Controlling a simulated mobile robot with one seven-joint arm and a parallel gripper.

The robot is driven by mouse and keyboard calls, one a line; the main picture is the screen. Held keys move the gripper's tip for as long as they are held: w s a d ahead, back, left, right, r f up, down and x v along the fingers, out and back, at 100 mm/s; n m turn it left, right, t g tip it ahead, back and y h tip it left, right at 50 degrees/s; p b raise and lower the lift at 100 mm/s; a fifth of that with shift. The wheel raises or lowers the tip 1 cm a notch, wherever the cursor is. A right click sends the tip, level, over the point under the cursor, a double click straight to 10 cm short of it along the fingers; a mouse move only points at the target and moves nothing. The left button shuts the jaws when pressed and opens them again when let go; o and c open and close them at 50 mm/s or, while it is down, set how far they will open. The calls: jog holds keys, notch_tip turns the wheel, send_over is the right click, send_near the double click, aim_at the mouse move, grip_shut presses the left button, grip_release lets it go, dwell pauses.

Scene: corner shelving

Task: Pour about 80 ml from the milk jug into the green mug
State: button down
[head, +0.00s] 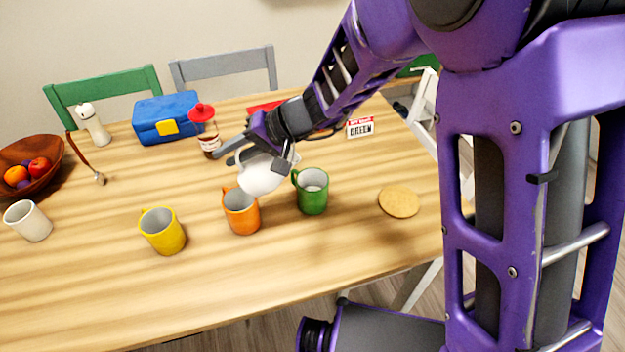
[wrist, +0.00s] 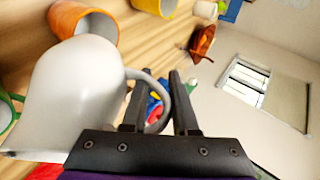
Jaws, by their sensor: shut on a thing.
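The white milk jug (head: 262,174) is held up above the table, behind the orange mug and left of the green mug. My gripper (head: 255,150) is shut on its handle. In the wrist view the jug (wrist: 80,90) fills the left side, with its handle loop between my gripper's fingers (wrist: 158,105). The green mug (head: 312,198) stands upright, handle to the left, with a pale inside; its liquid level is unclear. Only a sliver of the green mug (wrist: 8,112) shows at the wrist view's left edge. I cannot tell the jug's exact tilt or see any stream.
The orange mug (head: 241,215) stands close below the jug. The yellow mug (head: 163,235) and a white cup (head: 28,222) are further left. A red-capped jar (head: 204,130) and blue box (head: 166,118) stand behind. A round tan coaster (head: 399,203) lies right. The front table is clear.

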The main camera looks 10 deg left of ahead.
jog(key=shift+s+a+f, duration=0.1)
jog(key=shift+a+f, duration=0.05)
jog(key=shift+f, duration=0.1)
jog(key=shift+s+a+f+t+h, duration=0.1)
jog(key=shift+f+t+h, duration=0.1)
jog(key=shift+h, duration=0.15)
jog(key=shift+s+a+f+t+h, duration=0.1)
jog(key=shift+t+h, duration=0.1)
jog(key=shift+h, duration=0.15)
jog(key=shift+w, duration=0.1)
jog(key=shift+n, duration=0.3)
dwell(0.9)
jog(key=s+a+f+n+t+h+p, duration=0.2)
jog(key=a+f+t+h+p, duration=0.1)
jog(key=f+h+p, duration=0.1)
jog(key=h+p, duration=0.1)
jog(key=p, duration=0.1)
jog(key=shift+s+a+h+p, duration=0.25)
jog(key=shift+a+h+p, duration=0.05)
jog(key=shift+h+p, duration=0.1)
dwell(0.5)
jog(key=shift+a+f+t+h, duration=0.1)
jog(key=shift+a+t+h, duration=0.05)
jog(key=shift+t+h, duration=0.4)
dwell(0.8)
